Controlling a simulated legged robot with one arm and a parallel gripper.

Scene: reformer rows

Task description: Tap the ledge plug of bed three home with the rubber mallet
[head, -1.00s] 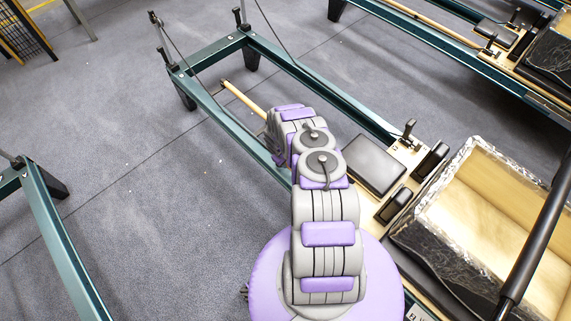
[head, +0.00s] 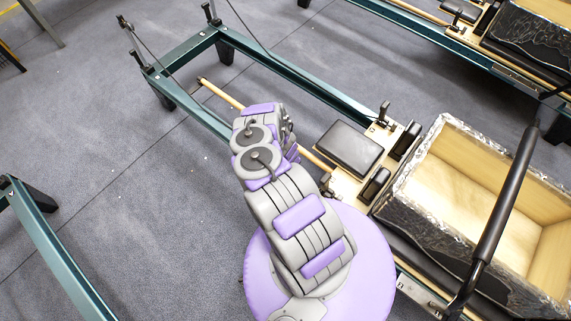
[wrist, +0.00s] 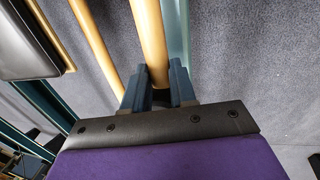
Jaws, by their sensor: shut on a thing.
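My gripper (wrist: 160,90) shows in the wrist view, its two blue-grey fingers closed on a thick pale wooden shaft that looks like the handle of the rubber mallet (wrist: 150,40). The mallet's head cannot be made out. In the head view my folded arm hides the gripper and what it holds. The arm is over the near side of a teal-framed reformer bed (head: 270,75), beside its wooden rail (head: 220,93). I cannot tell this bed's number. No ledge plug can be made out in either view.
A black pad (head: 348,148) and black shoulder blocks (head: 376,184) sit on the bed. Another teal frame (head: 50,250) stands at left. Grey floor between is clear.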

